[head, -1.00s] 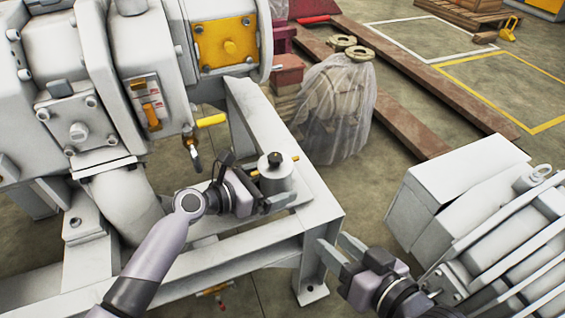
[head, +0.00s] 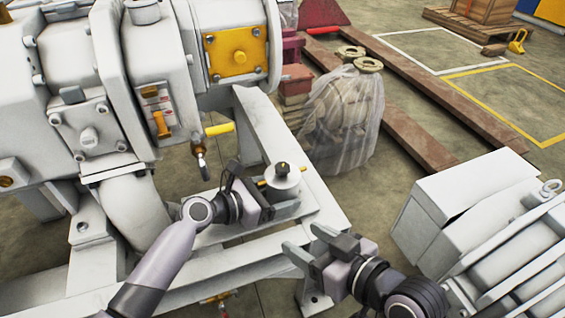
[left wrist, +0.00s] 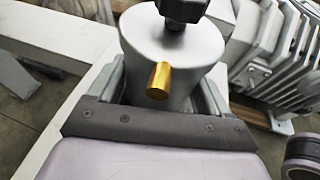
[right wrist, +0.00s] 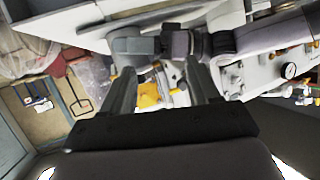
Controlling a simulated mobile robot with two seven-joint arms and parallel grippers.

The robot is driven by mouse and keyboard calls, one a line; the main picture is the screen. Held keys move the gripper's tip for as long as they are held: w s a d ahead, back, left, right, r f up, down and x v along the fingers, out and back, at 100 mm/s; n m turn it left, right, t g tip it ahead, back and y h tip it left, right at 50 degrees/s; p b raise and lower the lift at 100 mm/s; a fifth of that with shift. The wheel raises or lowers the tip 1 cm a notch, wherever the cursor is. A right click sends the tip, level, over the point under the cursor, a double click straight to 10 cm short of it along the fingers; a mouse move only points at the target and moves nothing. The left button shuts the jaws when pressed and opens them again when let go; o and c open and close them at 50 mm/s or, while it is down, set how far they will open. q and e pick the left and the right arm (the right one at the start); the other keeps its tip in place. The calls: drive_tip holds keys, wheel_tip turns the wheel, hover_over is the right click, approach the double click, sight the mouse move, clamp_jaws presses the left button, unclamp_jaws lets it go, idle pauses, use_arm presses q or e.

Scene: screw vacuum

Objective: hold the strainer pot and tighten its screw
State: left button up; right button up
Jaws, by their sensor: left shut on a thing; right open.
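The strainer pot (head: 283,184) is a small grey cylinder standing on the white frame, with a dark screw knob (head: 283,169) on its lid and brass stubs on its sides. In the left wrist view the pot (left wrist: 185,50) sits between my left fingers, a brass stub (left wrist: 159,80) facing the camera and the black knob (left wrist: 182,10) at the top edge. My left gripper (head: 277,208) is shut on the pot's body. My right gripper (head: 306,243) is open and empty, in front of the pot and lower in the picture. Its parted fingers show in the right wrist view (right wrist: 163,85).
A large white pump with a yellow plate (head: 236,52) fills the left. A yellow-handled valve (head: 219,130) hangs near the pot. A grey ribbed motor (head: 500,225) stands at right. A plastic-wrapped part (head: 343,120) stands on the floor behind.

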drive_tip(key=w+a+r+n+g+y, duration=0.1)
drive_tip(key=w+a+r+n+g, duration=0.25)
drive_tip(key=a+n, duration=0.45)
wheel_tip(320, 180, up, 12)
drive_tip(key=n+g+h, duration=0.2)
drive_tip(key=n+h, duration=0.8)
drive_tip(key=n, duration=1.1)
hover_over(282, 167)
drive_tip(key=s, duration=0.5)
drive_tip(key=x, duration=1.2)
drive_tip(key=shift+d, duration=0.25)
drive_tip(key=c, duration=1)
